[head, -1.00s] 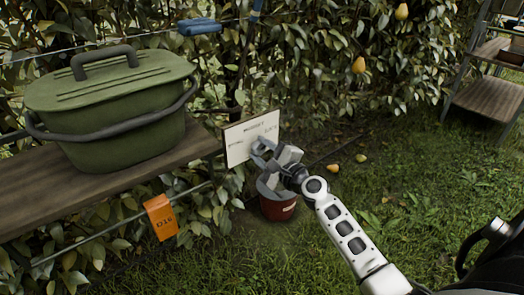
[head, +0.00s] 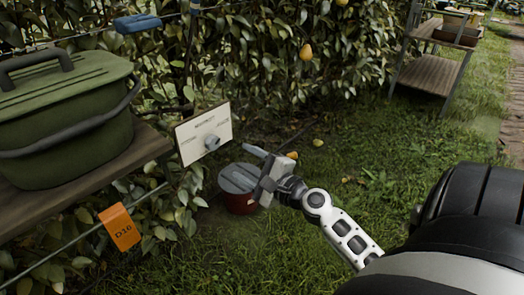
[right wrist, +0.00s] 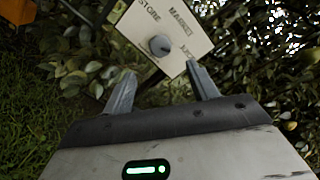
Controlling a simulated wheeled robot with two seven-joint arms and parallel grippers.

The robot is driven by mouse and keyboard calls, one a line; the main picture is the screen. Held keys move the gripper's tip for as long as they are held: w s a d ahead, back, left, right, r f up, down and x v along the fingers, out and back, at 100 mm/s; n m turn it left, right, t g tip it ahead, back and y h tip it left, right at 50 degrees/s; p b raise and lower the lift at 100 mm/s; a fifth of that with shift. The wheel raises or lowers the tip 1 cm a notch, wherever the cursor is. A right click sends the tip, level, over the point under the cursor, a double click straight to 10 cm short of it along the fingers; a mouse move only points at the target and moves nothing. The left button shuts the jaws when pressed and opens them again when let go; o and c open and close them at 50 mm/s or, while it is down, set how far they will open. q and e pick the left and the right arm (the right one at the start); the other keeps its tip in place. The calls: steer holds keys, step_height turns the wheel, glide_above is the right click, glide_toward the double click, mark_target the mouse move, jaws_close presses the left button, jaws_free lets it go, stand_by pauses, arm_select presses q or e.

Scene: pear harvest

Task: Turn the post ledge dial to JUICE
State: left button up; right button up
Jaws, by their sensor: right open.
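The dial (head: 212,142) is a grey knob on a white panel (head: 191,151) at the end of the wooden ledge. In the right wrist view the dial (right wrist: 160,45) sits between and beyond my fingertips, with STORE and MARKET printed on the panel (right wrist: 143,27). I cannot tell for sure where the dial points. My right gripper (head: 242,168) is open and empty, to the right of the panel and apart from the dial; its spread fingers (right wrist: 163,86) show in the wrist view. My left gripper is out of view.
A green lidded bin (head: 65,118) stands on the wooden ledge (head: 95,180). An orange D16 tag (head: 119,226) hangs below. A red bucket (head: 238,203) stands on the grass behind my gripper. Fallen pears (head: 318,143) and a shelf rack (head: 428,74) are further right.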

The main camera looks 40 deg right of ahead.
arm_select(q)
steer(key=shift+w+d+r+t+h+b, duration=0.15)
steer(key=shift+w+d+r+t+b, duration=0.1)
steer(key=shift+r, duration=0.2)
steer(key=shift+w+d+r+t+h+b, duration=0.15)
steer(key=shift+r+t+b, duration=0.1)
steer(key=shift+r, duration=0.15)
arm_select(e)
steer(key=s, duration=0.5)
steer(key=shift+d, duration=0.2)
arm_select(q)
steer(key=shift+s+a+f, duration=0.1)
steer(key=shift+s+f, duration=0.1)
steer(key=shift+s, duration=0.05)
arm_select(e)
steer(key=shift+w, duration=0.1)
